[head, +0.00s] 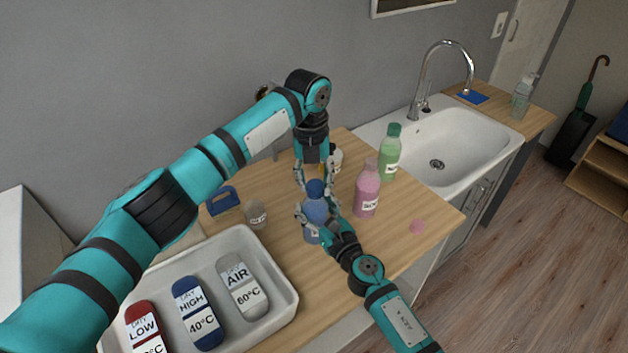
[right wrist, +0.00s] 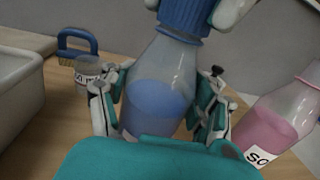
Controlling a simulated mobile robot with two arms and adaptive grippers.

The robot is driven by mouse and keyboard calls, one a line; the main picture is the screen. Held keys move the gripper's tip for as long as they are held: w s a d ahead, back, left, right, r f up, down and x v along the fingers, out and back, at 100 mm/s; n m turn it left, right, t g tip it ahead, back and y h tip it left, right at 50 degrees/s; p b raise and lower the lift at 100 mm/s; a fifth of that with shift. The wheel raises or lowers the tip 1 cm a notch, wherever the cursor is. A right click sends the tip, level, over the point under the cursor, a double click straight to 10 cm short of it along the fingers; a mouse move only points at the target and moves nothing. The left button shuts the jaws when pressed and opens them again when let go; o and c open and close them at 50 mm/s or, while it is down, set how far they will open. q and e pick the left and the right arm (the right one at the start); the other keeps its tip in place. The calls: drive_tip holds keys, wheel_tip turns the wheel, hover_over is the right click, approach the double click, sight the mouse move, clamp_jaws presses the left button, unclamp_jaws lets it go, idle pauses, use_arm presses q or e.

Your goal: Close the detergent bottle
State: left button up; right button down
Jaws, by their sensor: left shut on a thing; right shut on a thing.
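The detergent bottle (head: 316,208) is see-through with blue liquid inside and stands upright on the wooden counter. My right gripper (head: 317,222) is shut around its body, one finger on each side, as the right wrist view shows (right wrist: 160,100). A ribbed blue cap (right wrist: 184,14) sits at the top of the bottle's neck, upright and in line with it. It also shows in the head view (head: 315,187). My left gripper (head: 314,178) comes down from above and is shut on this cap. I cannot tell how tightly the cap is seated.
A pink bottle (head: 367,192) and a green bottle (head: 390,155) stand to the right, before the sink (head: 470,140). A jar (head: 256,214), a blue brush (head: 222,199) and a white tray (head: 285,305) are left.

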use_arm(q)
drive_tip(key=m, duration=0.2)
drive_tip(key=shift+m, duration=0.4)
drive_tip(key=o, duration=1)
wheel_tip(320, 180, up, 12)
drive_tip(key=shift+w+a, duration=0.2)
drive_tip(key=shift+a, duration=0.05)
use_arm(e)
drive_tip(key=shift+c, duration=0.9)
unclamp_jaws()
